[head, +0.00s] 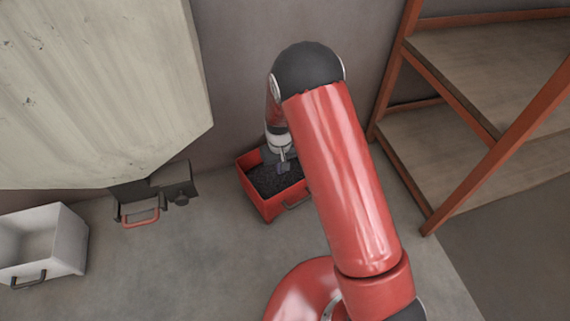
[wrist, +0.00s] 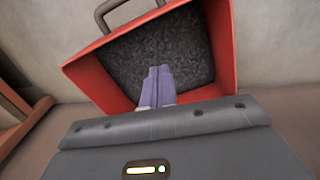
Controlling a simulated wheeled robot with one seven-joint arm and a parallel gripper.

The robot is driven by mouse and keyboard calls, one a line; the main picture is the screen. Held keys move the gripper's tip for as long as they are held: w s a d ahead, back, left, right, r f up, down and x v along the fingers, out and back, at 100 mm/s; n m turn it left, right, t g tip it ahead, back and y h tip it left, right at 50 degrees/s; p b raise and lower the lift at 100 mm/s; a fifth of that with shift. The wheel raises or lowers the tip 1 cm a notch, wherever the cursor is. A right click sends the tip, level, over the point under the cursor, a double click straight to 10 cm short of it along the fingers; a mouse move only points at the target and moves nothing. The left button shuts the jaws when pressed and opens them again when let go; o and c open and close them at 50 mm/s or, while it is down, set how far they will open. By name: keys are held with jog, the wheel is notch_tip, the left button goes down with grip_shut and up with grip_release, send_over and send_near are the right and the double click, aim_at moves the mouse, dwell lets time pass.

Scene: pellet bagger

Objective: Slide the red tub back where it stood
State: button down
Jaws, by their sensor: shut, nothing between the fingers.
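The red tub (head: 262,205) stands on the floor near the back wall, filled with dark pellets. Its grey handle (head: 297,201) is on the side facing me. In the wrist view the tub (wrist: 222,45) fills the upper middle, with its handle (wrist: 101,14) at the top left. My gripper (head: 283,165) is over the tub at its far side, pointing down. In the wrist view the fingers (wrist: 158,75) are together and empty, in front of the dark pellets. I cannot tell whether the fingertips touch the pellets or the tub.
A large pale hopper (head: 95,90) hangs at the left, with a dark outlet with a red handle (head: 140,215) below it. A white tub (head: 65,240) stands at far left. An orange-framed shelf (head: 470,120) stands at right. Floor between the outlet and red tub is clear.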

jog(key=s+d+f+b, duration=0.1)
jog(key=s+f, duration=0.2)
jog(key=f, duration=0.3)
jog(key=shift+s+d, duration=0.25)
jog(key=shift+s, duration=0.1)
